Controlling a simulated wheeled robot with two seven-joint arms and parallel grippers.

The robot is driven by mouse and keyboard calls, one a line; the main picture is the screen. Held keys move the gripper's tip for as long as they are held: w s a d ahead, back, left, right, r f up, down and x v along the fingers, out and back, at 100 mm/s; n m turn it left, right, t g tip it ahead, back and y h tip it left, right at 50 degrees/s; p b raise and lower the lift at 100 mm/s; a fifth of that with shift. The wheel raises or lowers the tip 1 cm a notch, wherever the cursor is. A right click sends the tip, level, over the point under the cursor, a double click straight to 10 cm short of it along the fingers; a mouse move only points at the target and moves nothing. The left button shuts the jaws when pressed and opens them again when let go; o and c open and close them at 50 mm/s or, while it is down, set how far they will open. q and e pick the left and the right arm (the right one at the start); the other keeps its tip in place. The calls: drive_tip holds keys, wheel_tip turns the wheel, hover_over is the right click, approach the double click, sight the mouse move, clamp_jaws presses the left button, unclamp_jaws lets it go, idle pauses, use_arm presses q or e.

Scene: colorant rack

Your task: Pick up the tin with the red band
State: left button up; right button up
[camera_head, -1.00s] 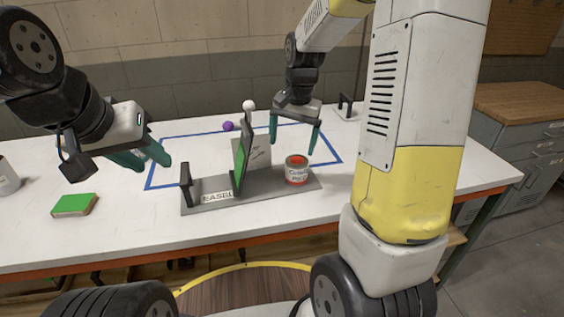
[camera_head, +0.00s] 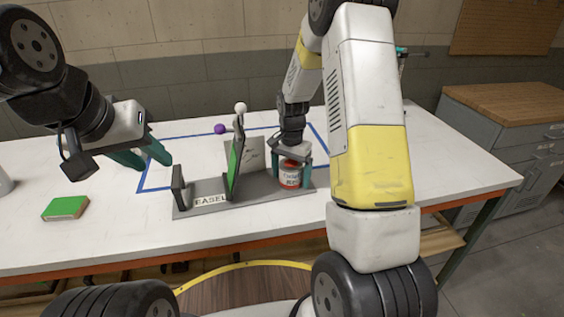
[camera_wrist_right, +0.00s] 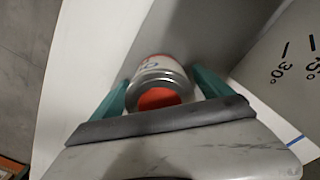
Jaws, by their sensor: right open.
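The tin with the red band (camera_head: 290,175) stands upright on the right end of the grey easel base (camera_head: 215,206). In the right wrist view the tin (camera_wrist_right: 158,82) shows its grey rim and orange-red top. My right gripper (camera_head: 291,172) is lowered over the tin, with one teal finger on each side of it. In the right wrist view its fingers (camera_wrist_right: 160,92) are spread, and a gap shows beside the tin. My left gripper (camera_head: 143,159) hangs above the table at the left, with its teal fingers apart and nothing seen between them.
A green-topped block (camera_head: 65,208) lies at the table's left front. The easel's upright green panel (camera_head: 236,160) stands left of the tin, with a purple ball (camera_head: 220,129) and white ball (camera_head: 240,107) near it. Blue tape (camera_head: 180,136) marks the table. The right side is clear.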

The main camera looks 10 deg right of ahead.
drive_tip(key=shift+f, duration=0.15)
drive_tip(key=shift+c, duration=0.2)
drive_tip(key=c, duration=1.6)
